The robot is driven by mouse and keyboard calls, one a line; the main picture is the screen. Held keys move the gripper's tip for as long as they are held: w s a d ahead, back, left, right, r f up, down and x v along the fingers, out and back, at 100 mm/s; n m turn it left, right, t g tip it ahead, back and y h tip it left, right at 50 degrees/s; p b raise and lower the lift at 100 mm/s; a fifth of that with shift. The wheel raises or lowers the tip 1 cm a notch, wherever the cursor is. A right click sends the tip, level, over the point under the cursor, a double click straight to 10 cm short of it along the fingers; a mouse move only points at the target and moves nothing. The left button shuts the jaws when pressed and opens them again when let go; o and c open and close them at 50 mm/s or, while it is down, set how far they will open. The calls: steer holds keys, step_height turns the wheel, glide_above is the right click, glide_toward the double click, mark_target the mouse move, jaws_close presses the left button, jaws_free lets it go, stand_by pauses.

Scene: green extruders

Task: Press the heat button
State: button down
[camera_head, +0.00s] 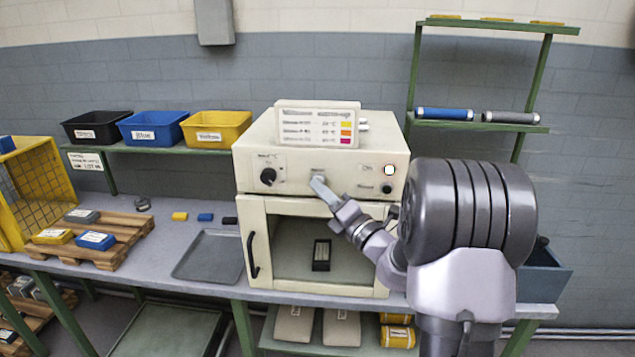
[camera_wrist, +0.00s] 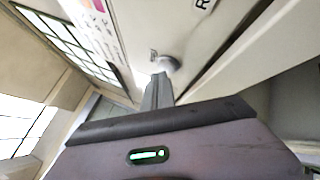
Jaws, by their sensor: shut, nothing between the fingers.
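The cream oven (camera_head: 220,165) has a control panel across its upper front. The labels are too small to read surely. My gripper (camera_head: 317,182) is shut and empty, its tip at the panel's middle, just under a small label. In the wrist view, my shut fingers (camera_wrist: 158,92) point at a small round metallic button (camera_wrist: 168,63) on the panel. I cannot tell whether they touch.
A sign with coloured squares (camera_head: 318,125) stands on the oven. A black handle (camera_head: 252,255) is on the oven's front, below the panel; a dark block (camera_head: 321,255) shows inside. A grey tray (camera_head: 208,256) lies left. Black (camera_head: 97,127), blue (camera_head: 152,128) and yellow bins (camera_head: 216,129) line a shelf.

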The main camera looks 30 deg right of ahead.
steer(key=shift+s, duration=0.1)
steer(key=s+a, duration=0.1)
steer(key=s, duration=0.1)
steer(key=s+a, duration=0.2)
steer(key=s, duration=0.1)
steer(key=shift+a+b, duration=0.2)
steer(key=shift+b, duration=0.2)
